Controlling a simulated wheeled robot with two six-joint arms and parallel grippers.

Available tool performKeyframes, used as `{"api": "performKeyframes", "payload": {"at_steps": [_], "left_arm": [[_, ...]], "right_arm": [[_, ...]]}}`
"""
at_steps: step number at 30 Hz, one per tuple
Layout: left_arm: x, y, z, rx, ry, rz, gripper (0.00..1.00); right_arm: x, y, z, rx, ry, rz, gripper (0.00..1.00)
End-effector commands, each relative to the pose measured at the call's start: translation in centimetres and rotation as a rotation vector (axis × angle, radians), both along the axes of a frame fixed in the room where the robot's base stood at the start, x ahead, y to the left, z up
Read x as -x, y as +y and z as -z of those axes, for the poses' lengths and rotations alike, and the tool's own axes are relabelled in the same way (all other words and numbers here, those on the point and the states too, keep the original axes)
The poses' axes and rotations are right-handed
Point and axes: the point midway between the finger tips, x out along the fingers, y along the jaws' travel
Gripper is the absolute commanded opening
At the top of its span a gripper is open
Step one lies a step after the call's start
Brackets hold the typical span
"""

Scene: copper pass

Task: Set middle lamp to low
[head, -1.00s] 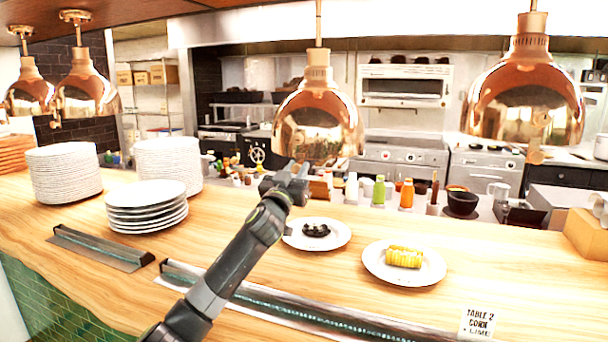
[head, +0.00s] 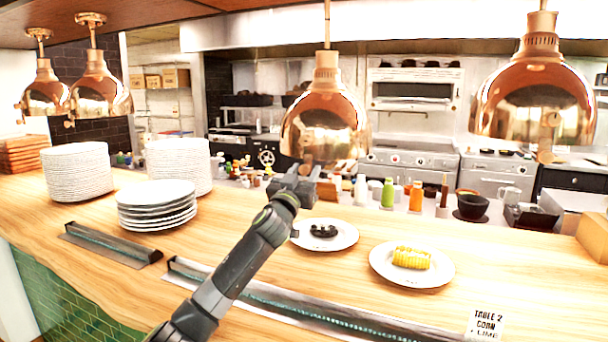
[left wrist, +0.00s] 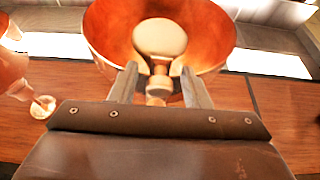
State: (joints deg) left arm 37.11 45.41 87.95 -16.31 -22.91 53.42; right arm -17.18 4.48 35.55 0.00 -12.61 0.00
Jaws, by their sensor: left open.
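The middle copper lamp (head: 324,118) hangs from a rod above the counter in the head view. My left gripper (head: 303,175) is just below its lower rim. The left wrist view looks up into the lamp's copper shade (left wrist: 105,30), with a pale round bulb (left wrist: 159,38) inside. A small knob (left wrist: 158,88) under the bulb shows between the two fingers of my left gripper (left wrist: 160,82). The fingers are open, one on each side of the knob; I cannot tell whether they touch it. In the head view the knob is largely hidden by the gripper. My right gripper is out of view.
Another copper lamp (head: 537,100) hangs at right, and two more (head: 100,92) hang at left. Plate stacks (head: 157,205) stand on the counter at left. A plate with corn (head: 411,258) and a plate with dark food (head: 323,231) lie below the lamp.

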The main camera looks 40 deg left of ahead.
Motion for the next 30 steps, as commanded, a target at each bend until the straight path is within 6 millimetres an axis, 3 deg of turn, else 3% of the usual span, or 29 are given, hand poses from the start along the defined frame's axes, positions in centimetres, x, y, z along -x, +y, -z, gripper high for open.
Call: {"api": "performKeyframes", "payload": {"at_steps": [5, 11, 30], "left_arm": [[0.4, -0.1, 0.2, -0.002, -0.001, -0.001, 0.43], [2.6, -0.6, 1.3, -0.006, -0.001, 0.000, 0.43], [12.9, -3.1, 5.8, -0.006, 0.002, 0.000, 0.43]], "right_arm": [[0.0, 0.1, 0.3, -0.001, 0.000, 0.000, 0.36], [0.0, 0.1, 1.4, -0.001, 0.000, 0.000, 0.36], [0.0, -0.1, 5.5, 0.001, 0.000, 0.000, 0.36]]}}
